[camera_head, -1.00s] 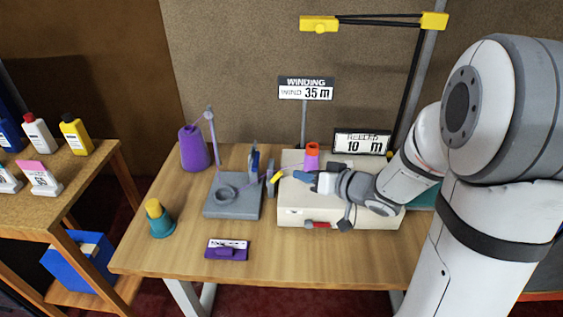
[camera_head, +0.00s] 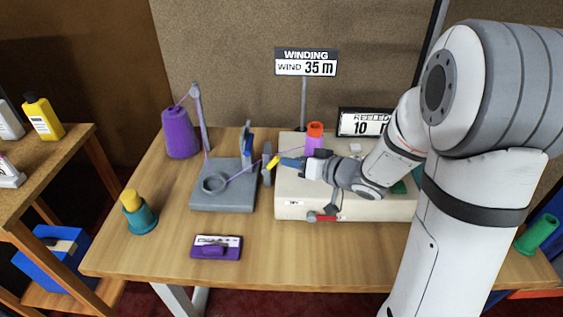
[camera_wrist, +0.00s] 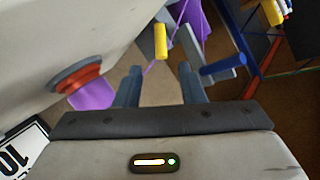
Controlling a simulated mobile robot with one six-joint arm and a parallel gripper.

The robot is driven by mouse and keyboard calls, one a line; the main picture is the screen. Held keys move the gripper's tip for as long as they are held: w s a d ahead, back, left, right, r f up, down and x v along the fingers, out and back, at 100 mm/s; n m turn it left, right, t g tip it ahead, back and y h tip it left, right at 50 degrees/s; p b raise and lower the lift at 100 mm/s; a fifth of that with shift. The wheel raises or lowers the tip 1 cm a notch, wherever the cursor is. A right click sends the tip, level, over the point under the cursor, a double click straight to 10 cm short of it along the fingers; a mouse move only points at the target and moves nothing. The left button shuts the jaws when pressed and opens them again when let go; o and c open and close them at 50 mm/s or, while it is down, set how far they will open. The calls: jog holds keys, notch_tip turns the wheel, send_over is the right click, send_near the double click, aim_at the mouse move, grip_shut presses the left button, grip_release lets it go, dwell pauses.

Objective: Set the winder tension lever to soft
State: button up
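The cream winder (camera_head: 293,206) stands on the table, with an orange-topped purple cone (camera_head: 314,133) on it. A yellow peg (camera_head: 273,161) stands out beside a grey disc at its left side. It also shows in the wrist view (camera_wrist: 161,42). My gripper (camera_head: 285,162) is at the winder's left end, pointing left at the peg. In the wrist view my gripper (camera_wrist: 158,78) has its fingers apart, with the peg just beyond and between the tips; contact is unclear. A red lever (camera_head: 326,218) is on the winder's front. I cannot read any soft marking.
A grey thread stand (camera_head: 225,200) with a blue-handled part (camera_head: 246,147) is left of the winder. A purple cone (camera_head: 179,133), a teal-and-yellow cone (camera_head: 138,213) and a purple tag holder (camera_head: 216,248) are on the table. A WIND 35 m sign (camera_head: 306,62) stands behind.

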aim_at(273, 163)
jog(key=shift+x, duration=2.35)
jog(key=shift+s, duration=0.1)
jog(key=shift+c, duration=0.3)
grip_shut()
